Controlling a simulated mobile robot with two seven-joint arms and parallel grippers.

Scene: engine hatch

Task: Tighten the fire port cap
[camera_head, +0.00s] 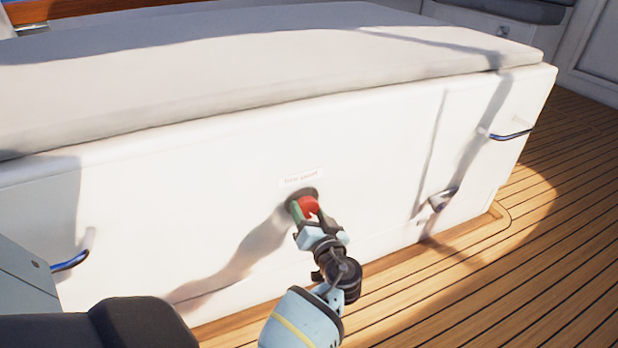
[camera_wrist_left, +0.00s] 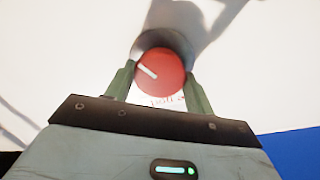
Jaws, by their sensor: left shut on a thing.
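The fire port cap (camera_head: 309,206) is a red round knob on the white front panel, just below a small label with red lettering (camera_head: 301,177). A dark round ring (camera_head: 296,194) lies behind it. In the left wrist view the cap (camera_wrist_left: 167,77) faces me, with a short white mark slanting on its left part. My left gripper (camera_head: 306,211) is shut on the cap; in the left wrist view its greenish fingers (camera_wrist_left: 160,78) sit on either side of it. Whether the cap is fully seated cannot be told. My right gripper is not in view.
The white box (camera_head: 130,200) carries a pale cushion (camera_head: 240,60) on top. Blue handles stick out at the left (camera_head: 70,261) and right (camera_head: 510,135). A metal latch (camera_head: 441,200) is right of the cap. Wooden deck (camera_head: 540,230) is clear at the right.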

